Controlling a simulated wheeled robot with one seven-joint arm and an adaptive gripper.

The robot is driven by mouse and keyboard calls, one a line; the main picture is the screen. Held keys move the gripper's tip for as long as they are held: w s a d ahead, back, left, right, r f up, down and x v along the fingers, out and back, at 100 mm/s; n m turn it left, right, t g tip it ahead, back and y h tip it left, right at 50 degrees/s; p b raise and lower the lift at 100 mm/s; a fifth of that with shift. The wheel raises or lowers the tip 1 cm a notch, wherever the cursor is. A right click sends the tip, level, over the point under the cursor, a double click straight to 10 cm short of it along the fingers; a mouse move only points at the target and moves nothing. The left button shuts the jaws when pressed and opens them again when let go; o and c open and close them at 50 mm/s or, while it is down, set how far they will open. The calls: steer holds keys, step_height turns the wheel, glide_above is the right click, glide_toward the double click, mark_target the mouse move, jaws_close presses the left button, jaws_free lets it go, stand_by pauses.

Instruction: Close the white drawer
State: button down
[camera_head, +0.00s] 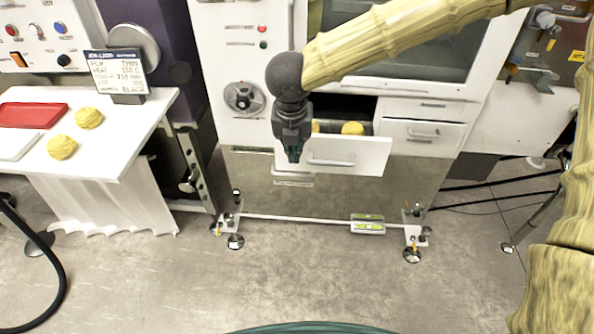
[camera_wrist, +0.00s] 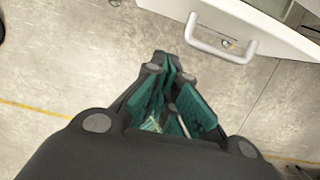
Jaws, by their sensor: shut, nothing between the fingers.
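The white drawer (camera_head: 358,158) stands pulled out from the white cabinet, with a grey bar handle (camera_head: 331,161) on its front. Inside it, a yellow ball (camera_head: 352,128) shows, and part of another yellow thing is mostly hidden behind my gripper. My gripper (camera_head: 293,155) is shut and empty, pointing down at the left end of the drawer in the head view. I cannot tell whether it touches the drawer. In the wrist view, my gripper's closed fingers (camera_wrist: 168,68) are over the floor, and a white front with a bar handle (camera_wrist: 221,43) is at the upper right, apart from the fingertips.
A second white drawer (camera_head: 421,139) at the right is shut. A white table (camera_head: 107,160) at the left holds a red tray (camera_head: 30,115) and yellow balls (camera_head: 62,147). A black hose (camera_head: 62,285) lies at the lower left. The floor (camera_head: 300,280) before the cabinet is clear.

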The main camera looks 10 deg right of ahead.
steer(key=w+d+f+p, duration=0.1)
steer(key=w+f, duration=0.5)
steer(key=f, duration=0.3)
steer(key=shift+d+f, duration=0.2)
steer(key=shift+f, duration=0.15)
stand_by(0.4)
